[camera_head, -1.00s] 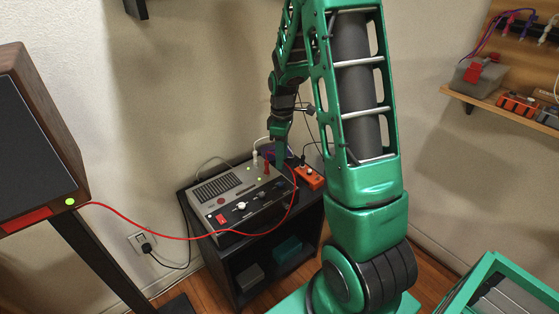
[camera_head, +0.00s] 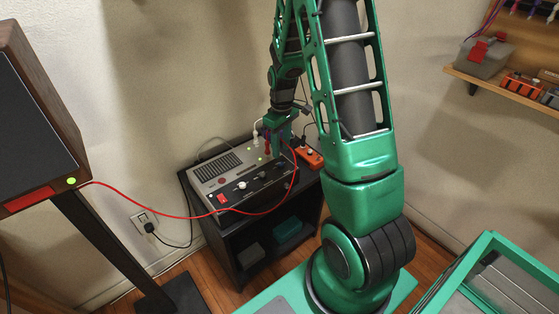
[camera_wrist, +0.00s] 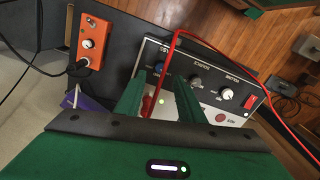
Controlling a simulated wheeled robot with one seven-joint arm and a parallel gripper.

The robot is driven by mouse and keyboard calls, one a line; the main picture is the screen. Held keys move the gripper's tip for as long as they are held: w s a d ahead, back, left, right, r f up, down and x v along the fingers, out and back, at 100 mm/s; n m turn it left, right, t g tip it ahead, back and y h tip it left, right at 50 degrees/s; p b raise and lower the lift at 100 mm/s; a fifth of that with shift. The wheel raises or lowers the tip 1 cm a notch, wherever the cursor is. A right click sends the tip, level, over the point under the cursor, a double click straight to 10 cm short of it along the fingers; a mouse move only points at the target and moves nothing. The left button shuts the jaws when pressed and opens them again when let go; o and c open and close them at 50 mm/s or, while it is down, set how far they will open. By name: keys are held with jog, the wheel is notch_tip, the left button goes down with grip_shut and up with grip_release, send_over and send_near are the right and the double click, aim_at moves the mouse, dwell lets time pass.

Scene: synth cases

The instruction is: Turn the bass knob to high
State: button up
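A grey amplifier (camera_head: 240,178) stands on a dark rack, with a row of knobs on its front panel. In the wrist view the panel shows a blue knob (camera_wrist: 159,67), a dark knob (camera_wrist: 195,82) labelled source, a white volume knob (camera_wrist: 227,93) and a red switch (camera_wrist: 249,102). Contact cannot be told. In the head view my gripper (camera_head: 281,150) is over the amplifier's right part.
A red plug (camera_wrist: 147,105) shows between my fingers; its red cable (camera_head: 190,216) runs across the panel front to the speaker (camera_head: 35,115). An orange box (camera_head: 308,157) sits right of the amplifier. The rack (camera_head: 231,241) has open shelves below.

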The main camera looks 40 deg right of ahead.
aim_at(281, 163)
notch_tip(281, 163, down, 7)
jog(key=shift+r, duration=0.2)
grip_shut()
